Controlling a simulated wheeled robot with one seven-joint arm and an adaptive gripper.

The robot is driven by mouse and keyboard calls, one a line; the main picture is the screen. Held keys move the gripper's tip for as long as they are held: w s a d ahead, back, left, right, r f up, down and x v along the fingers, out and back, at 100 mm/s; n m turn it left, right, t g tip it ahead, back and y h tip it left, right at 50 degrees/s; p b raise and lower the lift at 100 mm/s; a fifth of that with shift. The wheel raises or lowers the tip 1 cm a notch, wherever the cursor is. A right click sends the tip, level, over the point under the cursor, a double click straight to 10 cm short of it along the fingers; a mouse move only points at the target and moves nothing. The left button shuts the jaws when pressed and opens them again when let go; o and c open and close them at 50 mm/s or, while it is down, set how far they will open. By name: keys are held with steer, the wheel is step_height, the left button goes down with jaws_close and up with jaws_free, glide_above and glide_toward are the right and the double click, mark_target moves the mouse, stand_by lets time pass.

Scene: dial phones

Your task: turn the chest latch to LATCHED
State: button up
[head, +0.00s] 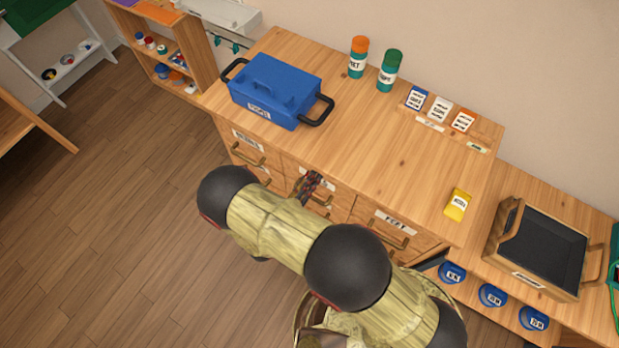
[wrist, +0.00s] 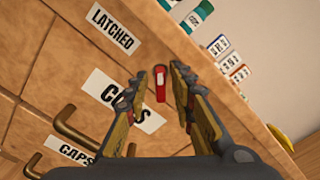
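The chest of drawers (head: 420,185) is wooden, with labelled drawers and brass handles. In the wrist view its front carries a small red latch (wrist: 160,83) with a pale spot near its upper end; it lies roughly upright in the picture. A white LATCHED label (wrist: 112,27) is up and left of the latch. My gripper (wrist: 159,75) is open, its fingers either side of the latch in the picture; I see no contact and cannot tell the remaining depth. In the head view my gripper (head: 311,184) is at the chest's front, and the latch is hidden there.
A blue toolbox (head: 274,91) stands on the chest top, with two capped bottles (head: 388,72), several small cards (head: 440,109) and a yellow item (head: 457,204). A black-lined wooden bin (head: 540,245) is at right. Brass handles (wrist: 75,125) jut out near my gripper. The left floor is clear.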

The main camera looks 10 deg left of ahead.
steer(key=shift+s, duration=0.1)
steer(key=v, duration=0.7)
steer(key=shift+s+a, duration=0.15)
steer(key=shift+s, duration=0.2)
stand_by(0.6)
